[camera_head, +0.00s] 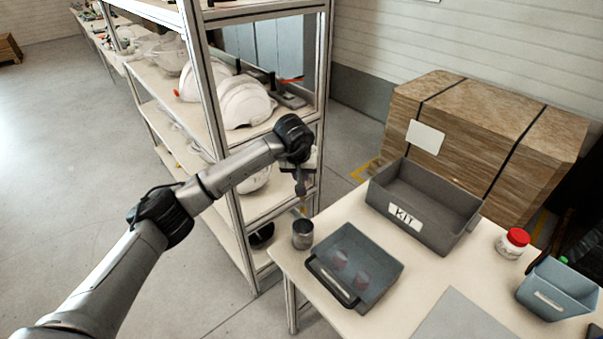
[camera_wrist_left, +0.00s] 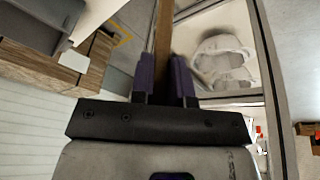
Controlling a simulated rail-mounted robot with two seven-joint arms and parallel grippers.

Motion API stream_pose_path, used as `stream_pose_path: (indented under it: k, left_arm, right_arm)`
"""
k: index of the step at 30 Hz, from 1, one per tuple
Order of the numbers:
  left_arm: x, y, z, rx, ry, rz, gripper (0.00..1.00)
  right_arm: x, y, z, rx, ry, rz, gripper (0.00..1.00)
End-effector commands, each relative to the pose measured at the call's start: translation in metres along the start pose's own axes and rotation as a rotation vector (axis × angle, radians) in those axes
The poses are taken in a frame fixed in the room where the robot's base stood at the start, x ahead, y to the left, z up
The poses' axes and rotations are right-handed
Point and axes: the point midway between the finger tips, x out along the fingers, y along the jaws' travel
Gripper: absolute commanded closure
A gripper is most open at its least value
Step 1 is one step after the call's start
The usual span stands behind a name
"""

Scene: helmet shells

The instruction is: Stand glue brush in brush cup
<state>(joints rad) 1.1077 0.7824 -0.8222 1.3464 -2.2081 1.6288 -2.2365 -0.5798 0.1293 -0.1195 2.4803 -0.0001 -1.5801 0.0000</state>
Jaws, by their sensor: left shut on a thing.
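In the left wrist view the brush's brown wooden handle (camera_wrist_left: 163,38) sits between the two purple fingers of the left gripper (camera_wrist_left: 165,78). The brush cup (camera_head: 302,236), a small grey metal cylinder, stands upright on the table corner directly below. The brush's lower end appears just above the cup's rim; whether it reaches into the mouth I cannot tell. My right gripper is not in view.
A KIT bin (camera_head: 447,232), a red-lidded jar (camera_head: 512,243) and a blue-grey bin (camera_head: 548,303) stand farther right. A shelf rack (camera_head: 212,115) with white helmet shells rises close behind my arm.

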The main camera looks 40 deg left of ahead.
Motion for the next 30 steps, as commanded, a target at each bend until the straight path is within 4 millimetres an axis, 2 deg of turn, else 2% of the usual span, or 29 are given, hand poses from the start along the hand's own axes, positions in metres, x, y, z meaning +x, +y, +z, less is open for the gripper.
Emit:
stream_pose_path:
  k: [20, 30]
  left_arm:
    - [0.044, -0.003, 0.015, 0.0, -0.002, 0.0, 1.0]
    - [0.064, -0.005, 0.021, 0.001, -0.001, -0.002, 1.0]
  right_arm:
    - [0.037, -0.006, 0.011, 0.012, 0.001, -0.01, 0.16]
    - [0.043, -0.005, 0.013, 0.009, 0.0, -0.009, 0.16]
